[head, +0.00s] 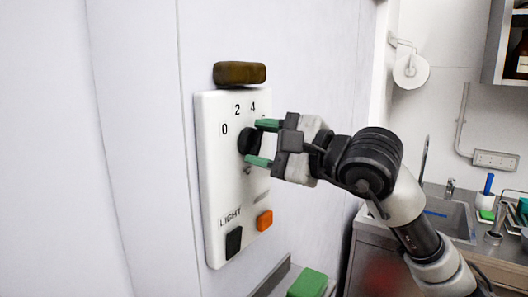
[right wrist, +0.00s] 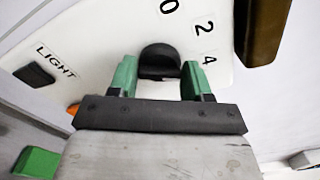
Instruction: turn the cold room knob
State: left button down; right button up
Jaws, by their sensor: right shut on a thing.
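The cold room knob (head: 246,141) is a black round knob on a white control panel (head: 215,170) on the wall. The numbers 0, 2 and 4 stand around it. My right gripper (head: 263,143) comes in from the right with its green fingertips on either side of the knob, and it is shut on it. In the right wrist view the knob (right wrist: 160,60) sits between the two green fingers (right wrist: 160,76). The knob's pointer mark cannot be made out. My left gripper is not in view.
Below the knob are a black light switch (head: 233,242) and an orange button (head: 265,220). A brown block (head: 239,73) sticks out just above the panel. A green object (head: 308,283) lies low on the right. A sink counter (head: 440,220) stands behind my right arm.

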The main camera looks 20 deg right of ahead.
jog(key=m+b, duration=0.3)
jog(key=shift+f+m, duration=0.15)
jog(key=shift+m, duration=0.25)
jog(key=shift+m+b, duration=1)
jog(key=shift+m, duration=0.3)
jog(key=shift+r, duration=0.2)
jog(key=o, duration=0.9)
jog(key=shift+d, duration=0.1)
jog(key=b+v, duration=0.3)
jog(key=v, duration=0.7)
jog(key=shift+s+d, duration=0.25)
jog(key=shift+s, duration=0.05)
